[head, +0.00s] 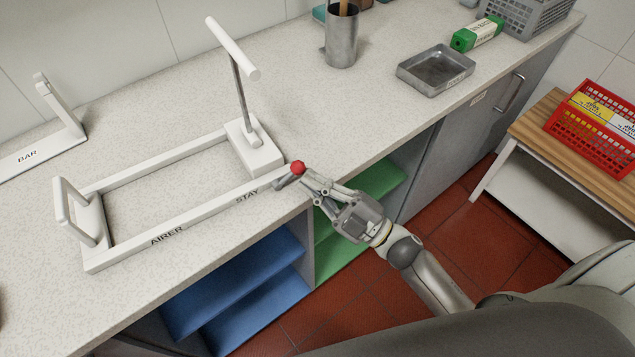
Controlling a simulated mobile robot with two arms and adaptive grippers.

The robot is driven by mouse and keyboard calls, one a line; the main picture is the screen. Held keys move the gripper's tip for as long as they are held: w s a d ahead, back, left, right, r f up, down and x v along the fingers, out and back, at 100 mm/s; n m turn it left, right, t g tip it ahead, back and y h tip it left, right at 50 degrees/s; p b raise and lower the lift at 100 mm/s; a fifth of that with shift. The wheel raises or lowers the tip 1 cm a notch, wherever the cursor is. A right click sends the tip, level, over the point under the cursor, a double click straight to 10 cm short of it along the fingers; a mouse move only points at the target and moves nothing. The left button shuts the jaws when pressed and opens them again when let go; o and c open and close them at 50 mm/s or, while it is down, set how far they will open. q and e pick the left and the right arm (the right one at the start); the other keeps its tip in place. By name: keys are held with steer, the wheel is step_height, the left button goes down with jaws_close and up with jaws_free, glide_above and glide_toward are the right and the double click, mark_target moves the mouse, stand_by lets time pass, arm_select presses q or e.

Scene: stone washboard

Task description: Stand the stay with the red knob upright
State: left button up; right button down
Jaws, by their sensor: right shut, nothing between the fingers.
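The white airer frame (165,231) lies on the speckled counter, with "AIRER" and "STAY" printed on its front rail. The red knob (297,167) is low at the front right end of the frame, beside the word STAY. The stay's rod is mostly hidden or hard to tell from the rail and my fingers; the knob does not stand high above the counter. My right gripper (303,182) is shut and empty at the counter's front edge, its fingertips right by the knob. I cannot tell whether they touch it. My left gripper is not in view.
A T-shaped post (240,90) rises from the frame's right end; a white loop (62,205) stands at its left. A white BAR stand (45,150) is behind left. A metal cup (341,45), grey tray (436,70) and green box (477,34) are farther back. Clear counter lies between.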

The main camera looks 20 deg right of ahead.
steer(key=shift+r, duration=0.1)
steer(key=shift+r+n+g+p, duration=0.15)
steer(key=shift+n+g+p, duration=0.15)
steer(key=shift+n+p, duration=0.2)
steer(key=shift+a+r, duration=0.1)
steer(key=shift+a+r+n+g+p, duration=0.1)
steer(key=shift+r+n+g+p, duration=0.3)
steer(key=shift+n+p, duration=0.5)
steer(key=r+n+g+p, duration=0.1)
steer(key=n+p, duration=0.1)
steer(key=p, duration=0.1)
steer(key=a+n+g+h+p, duration=0.1)
steer(key=n+p, duration=0.1)
steer(key=p, duration=0.1)
steer(key=a+r+n+g+p, duration=0.1)
steer(key=n+p, duration=0.1)
steer(key=p, duration=0.1)
steer(key=shift+s+a+r+g+h, duration=0.2)
steer(key=shift+s+r+g+h, duration=0.1)
steer(key=shift+s+h, duration=0.1)
steer(key=shift+a+n+p, duration=0.2)
steer(key=shift+n+p, duration=0.15)
steer(key=shift+n, duration=0.05)
steer(key=shift+s+a+f+p, duration=0.1)
steer(key=shift+a+p, duration=0.25)
steer(key=shift+a, duration=0.1)
steer(key=shift+d+f, duration=0.1)
